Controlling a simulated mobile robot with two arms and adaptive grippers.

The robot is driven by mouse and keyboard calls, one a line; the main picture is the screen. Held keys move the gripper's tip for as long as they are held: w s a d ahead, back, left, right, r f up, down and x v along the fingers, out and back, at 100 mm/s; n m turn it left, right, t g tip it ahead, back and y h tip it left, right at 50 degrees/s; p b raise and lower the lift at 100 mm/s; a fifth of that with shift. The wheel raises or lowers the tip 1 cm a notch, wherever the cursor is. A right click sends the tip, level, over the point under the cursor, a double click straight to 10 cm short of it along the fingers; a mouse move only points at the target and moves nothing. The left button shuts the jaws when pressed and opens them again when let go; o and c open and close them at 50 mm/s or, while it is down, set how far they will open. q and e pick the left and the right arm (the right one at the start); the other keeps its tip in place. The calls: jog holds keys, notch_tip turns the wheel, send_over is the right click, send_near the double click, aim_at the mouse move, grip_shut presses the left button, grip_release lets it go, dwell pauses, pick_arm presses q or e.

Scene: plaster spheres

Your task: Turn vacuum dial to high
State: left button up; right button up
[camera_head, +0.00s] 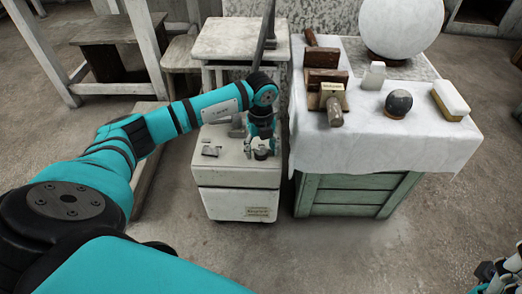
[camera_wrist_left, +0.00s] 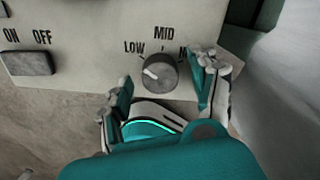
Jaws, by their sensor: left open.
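The vacuum (camera_head: 237,174) is a cream box on the floor, left of the cloth-covered table. Its round grey dial (camera_wrist_left: 160,73) shows in the left wrist view, with a white mark pointing up-left towards LOW. MID is printed above it. A label right of MID is mostly hidden by a finger. My left gripper (camera_wrist_left: 167,80) is open, with one finger on each side of the dial; I cannot tell whether they touch it. In the head view the left gripper (camera_head: 261,145) is over the vacuum's top. My right gripper (camera_head: 500,275) is partly cut off at the lower right corner.
An ON/OFF switch (camera_wrist_left: 30,63) lies left of the dial. The table (camera_head: 420,155) beside the vacuum holds a large white sphere (camera_head: 401,26), a dark ball (camera_head: 398,104), a brush (camera_head: 450,100) and wooden blocks (camera_head: 327,78). The floor in front is clear.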

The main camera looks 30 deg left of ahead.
pick_arm(q)
jog(key=c, duration=1.2)
jog(key=shift+o, duration=0.2)
